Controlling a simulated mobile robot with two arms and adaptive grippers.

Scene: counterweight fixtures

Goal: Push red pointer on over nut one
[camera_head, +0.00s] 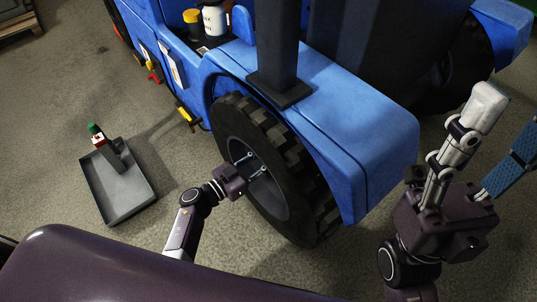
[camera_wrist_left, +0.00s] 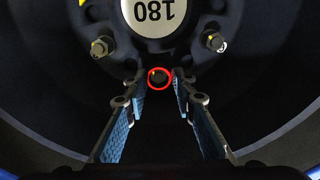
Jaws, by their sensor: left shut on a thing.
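The red pointer (camera_wrist_left: 151,86) shows as a thin red ring between the fingertips of my left gripper (camera_wrist_left: 160,82) in the left wrist view. The fingers close on it from both sides. A dark nut (camera_wrist_left: 159,75) with a yellow mark shows inside the ring; I cannot tell whether the ring is on it or in front of it. Two metal nuts, left (camera_wrist_left: 103,46) and right (camera_wrist_left: 214,41), stand higher on the hub. In the head view, my left gripper (camera_head: 246,178) reaches into the wheel and hides the pointer. My right gripper (camera_head: 509,112) is raised, open and empty.
The hub cap (camera_wrist_left: 154,12) is marked 180. A black tyre (camera_head: 290,190) and the blue fender (camera_head: 350,130) surround the wheel opening. A grey tray (camera_head: 125,205) with a small tool stands on the floor at left. Yellow and white containers (camera_head: 214,18) sit on the blue tractor.

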